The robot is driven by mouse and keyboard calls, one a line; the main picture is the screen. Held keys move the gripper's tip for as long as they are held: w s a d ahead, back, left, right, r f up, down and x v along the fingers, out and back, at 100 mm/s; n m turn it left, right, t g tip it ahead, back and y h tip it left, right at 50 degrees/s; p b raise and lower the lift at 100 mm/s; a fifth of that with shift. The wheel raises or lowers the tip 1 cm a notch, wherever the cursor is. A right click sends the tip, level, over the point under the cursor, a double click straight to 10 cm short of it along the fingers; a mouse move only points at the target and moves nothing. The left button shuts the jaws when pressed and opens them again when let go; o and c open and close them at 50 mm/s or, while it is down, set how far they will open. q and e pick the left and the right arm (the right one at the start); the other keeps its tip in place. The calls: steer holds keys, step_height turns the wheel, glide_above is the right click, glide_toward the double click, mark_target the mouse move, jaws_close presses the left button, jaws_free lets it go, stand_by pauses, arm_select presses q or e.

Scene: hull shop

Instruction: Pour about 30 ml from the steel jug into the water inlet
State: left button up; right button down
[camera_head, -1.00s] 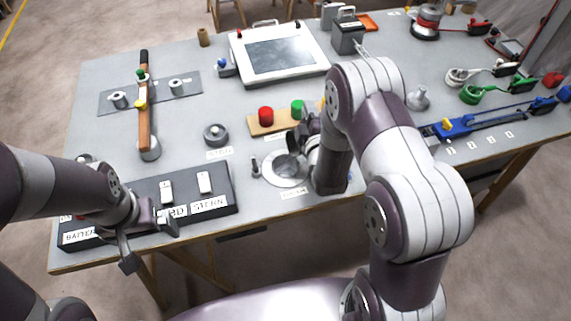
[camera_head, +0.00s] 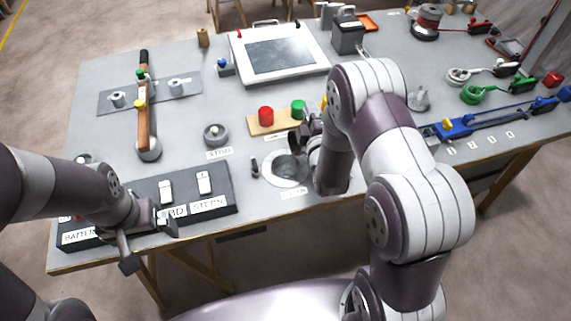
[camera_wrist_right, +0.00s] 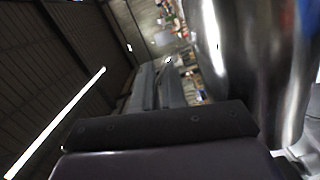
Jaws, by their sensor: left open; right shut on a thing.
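My right gripper (camera_head: 308,132) is just beyond and right of the round steel water inlet (camera_head: 284,168) at the table's front edge. It is shut on the steel jug. A shiny curved wall of the jug (camera_wrist_right: 245,65) fills the right of the right wrist view, with a dark part of my gripper below it. In the head view my forearm and gripper hide most of the jug, so its tilt and any water cannot be told. My left gripper (camera_head: 150,228) is open and empty, over the front of the black switch panel (camera_head: 222,203).
A small dark upright part (camera_head: 254,167) stands left of the inlet. A wooden block with red and green buttons (camera_head: 262,128) lies behind it. A grey round knob (camera_head: 216,135) and a framed screen (camera_head: 280,52) are further back. Blue tools (camera_head: 470,125) lie right of my arm.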

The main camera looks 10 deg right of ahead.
steer(key=shift+r, duration=0.15)
steer(key=d+m+p, duration=0.1)
steer(key=d+m+g+p, duration=0.1)
steer(key=d+m, duration=0.1)
steer(key=shift+w+d+f, duration=0.1)
steer(key=shift+w+f, duration=0.1)
steer(key=shift+d+f+m+g+y, duration=0.2)
steer(key=shift+m+g+y, duration=0.1)
steer(key=shift+m+y, duration=0.1)
steer(key=shift+d+m+p, duration=0.2)
steer(key=shift+m+p, duration=0.1)
steer(key=shift+p, duration=0.05)
steer(key=shift+f+y, duration=0.1)
steer(key=shift+y, duration=0.2)
stand_by(0.6)
